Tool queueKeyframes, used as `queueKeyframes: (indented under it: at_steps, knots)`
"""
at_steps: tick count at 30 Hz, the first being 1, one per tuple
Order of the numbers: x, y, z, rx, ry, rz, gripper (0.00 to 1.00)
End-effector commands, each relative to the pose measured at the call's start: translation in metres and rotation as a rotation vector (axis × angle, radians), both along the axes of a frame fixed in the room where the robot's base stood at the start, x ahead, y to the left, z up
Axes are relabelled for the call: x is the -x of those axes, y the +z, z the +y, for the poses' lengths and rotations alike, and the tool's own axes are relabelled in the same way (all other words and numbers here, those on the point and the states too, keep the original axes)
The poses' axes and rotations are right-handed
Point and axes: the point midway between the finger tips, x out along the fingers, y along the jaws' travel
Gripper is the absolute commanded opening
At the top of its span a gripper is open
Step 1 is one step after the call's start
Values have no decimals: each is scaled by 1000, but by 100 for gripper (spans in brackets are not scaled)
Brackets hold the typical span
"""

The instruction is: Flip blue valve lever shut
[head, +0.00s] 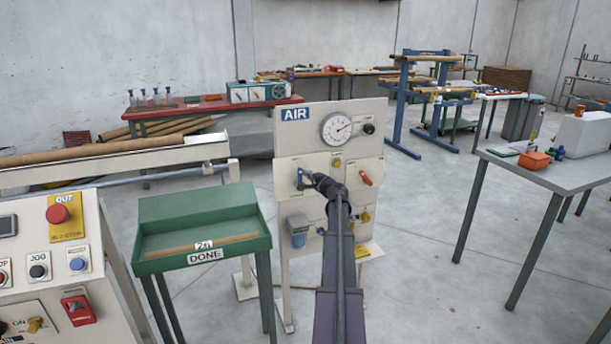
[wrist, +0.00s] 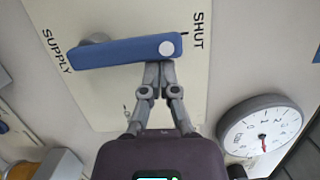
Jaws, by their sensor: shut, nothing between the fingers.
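The blue valve lever (wrist: 125,52) lies across a cream plate in the wrist view. One end has a white disc by the word SHUT, and the other reaches toward the word SUPPLY, near a grey round part. My gripper (wrist: 159,66) is shut and empty. Its fingertips are at the lever's lower edge in this view, close to the white-disc end; I cannot tell if they touch. In the head view my gripper (head: 312,181) is at the left of the AIR panel (head: 310,146), by the small blue lever (head: 300,178), which it partly hides.
A pressure gauge (head: 337,128) sits above on the panel, and it also shows in the wrist view (wrist: 262,130). A red lever (head: 366,179) is to the right. A blue-capped filter unit (head: 297,230) is below. A green tray (head: 200,225) stands left; open floor lies right.

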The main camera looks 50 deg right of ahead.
Motion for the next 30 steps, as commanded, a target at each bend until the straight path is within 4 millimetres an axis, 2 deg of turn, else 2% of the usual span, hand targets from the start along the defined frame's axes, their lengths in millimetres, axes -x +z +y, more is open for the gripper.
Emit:
queueKeyframes:
  at_steps: [23,30]
  knots:
    - [5,1,-5,-2,-9,-1,0]
    - [8,1,-16,-2,-9,-1,0]
